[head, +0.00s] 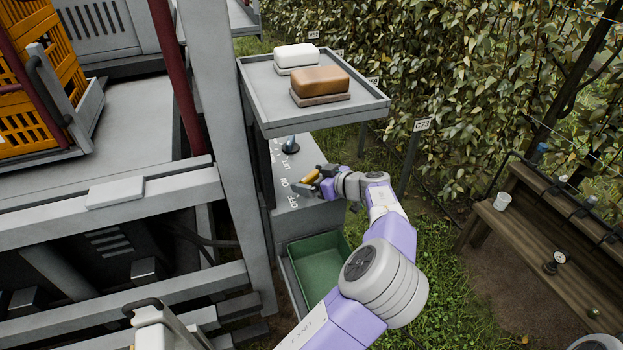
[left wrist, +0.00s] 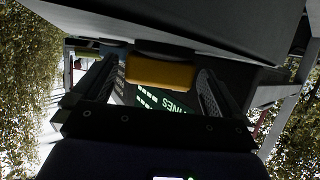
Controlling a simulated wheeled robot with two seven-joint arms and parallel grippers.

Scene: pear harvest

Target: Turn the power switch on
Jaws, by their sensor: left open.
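The power switch's yellow-orange handle (head: 311,176) stands out from the grey control panel (head: 308,217), near white ON and OFF lettering. My left gripper (head: 318,182) is at this handle. In the left wrist view the handle (left wrist: 160,72) lies between the two open fingers of my left gripper (left wrist: 157,78), with gaps visible at its sides. The fingers partly hide the switch's base in the head view, so I cannot tell its exact setting. My right gripper is not in view.
A lever with a blue-grey knob (head: 290,147) stands behind the switch. A grey shelf (head: 357,108) with white and brown blocks overhangs the panel. A green bin (head: 320,265) is below. A grey post (head: 225,130) rises at left; a wooden bench (head: 535,215) stands right.

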